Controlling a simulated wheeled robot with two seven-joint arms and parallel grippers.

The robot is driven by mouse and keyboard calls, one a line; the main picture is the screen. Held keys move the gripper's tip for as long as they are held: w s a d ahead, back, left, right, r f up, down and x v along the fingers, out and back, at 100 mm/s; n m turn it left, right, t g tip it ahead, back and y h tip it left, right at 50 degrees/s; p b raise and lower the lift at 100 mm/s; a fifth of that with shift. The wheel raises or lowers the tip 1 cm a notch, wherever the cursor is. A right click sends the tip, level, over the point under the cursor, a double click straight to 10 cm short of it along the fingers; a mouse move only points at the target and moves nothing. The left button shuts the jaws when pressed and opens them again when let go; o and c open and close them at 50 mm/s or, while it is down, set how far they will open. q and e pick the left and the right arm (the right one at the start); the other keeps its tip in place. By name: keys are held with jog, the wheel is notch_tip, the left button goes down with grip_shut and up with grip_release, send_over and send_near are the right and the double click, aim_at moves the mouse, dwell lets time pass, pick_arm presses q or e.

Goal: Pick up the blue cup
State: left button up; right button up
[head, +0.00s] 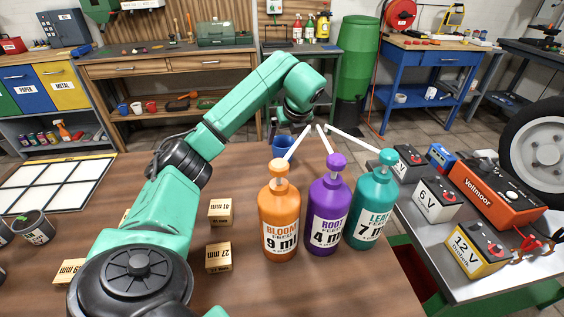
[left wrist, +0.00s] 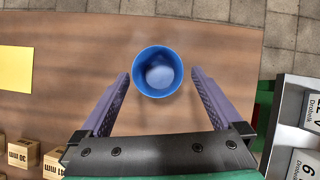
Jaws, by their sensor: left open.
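The blue cup (head: 282,147) stands upright near the far edge of the wooden table, behind the pump bottles. In the left wrist view the blue cup (left wrist: 157,73) is seen from above, and its inside looks empty. My left gripper (left wrist: 159,77) is open, with one finger on each side of the cup near the fingertips and a small gap on both sides. In the head view my left wrist hangs just above the cup, and the fingers are hard to make out there. My right gripper is not in view.
Orange (head: 279,215), purple (head: 327,215) and teal (head: 370,210) pump bottles stand in front of the cup, their long spouts near it. Wooden blocks (head: 220,211) lie left of them. A metal bench (head: 480,285) with batteries is at right.

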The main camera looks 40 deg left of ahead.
pick_arm(q)
jog(key=shift+a+f, duration=0.1)
jog(key=shift+f, duration=0.5)
jog(key=p+x, duration=0.1)
jog(key=x, duration=0.5)
jog(key=shift+a+f, duration=0.15)
jog(key=shift+f, duration=0.05)
jog(key=shift+s, duration=0.1)
jog(key=c, duration=1.1)
jog(key=shift+o, duration=0.2)
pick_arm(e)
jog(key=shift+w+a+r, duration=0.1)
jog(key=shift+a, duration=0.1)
pick_arm(q)
jog(key=shift+r, duration=0.2)
